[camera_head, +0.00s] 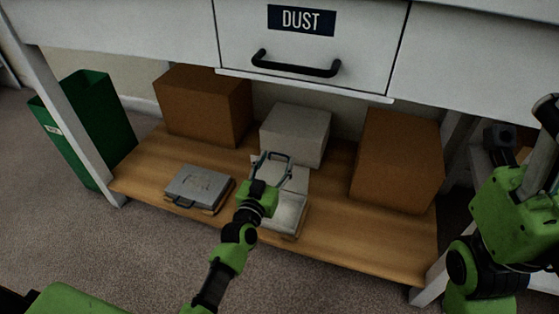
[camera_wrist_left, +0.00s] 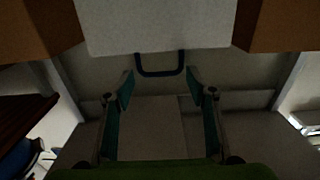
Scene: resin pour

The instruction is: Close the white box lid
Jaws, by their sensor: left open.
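The white box (camera_head: 286,212) sits on the wooden shelf with its lid (camera_head: 292,180) raised. In the left wrist view the pale lid (camera_wrist_left: 155,25) fills the top middle, with a dark U-shaped handle (camera_wrist_left: 160,71) at its edge. My left gripper (camera_head: 272,163) is at the raised lid, its fingers open. In the left wrist view the fingers (camera_wrist_left: 163,88) stand apart on either side of the handle and do not grip it. The gripper hides part of the box and lid. My right arm shows at the right edge, but its fingers do not show.
A grey case (camera_head: 198,184) lies left of the white box on the shelf (camera_head: 140,177). Two brown cartons (camera_head: 203,105) (camera_head: 398,160) and a white carton (camera_head: 297,132) stand behind. The drawer cabinet (camera_head: 120,28) overhangs the shelf. A green bin (camera_head: 100,115) is at the left.

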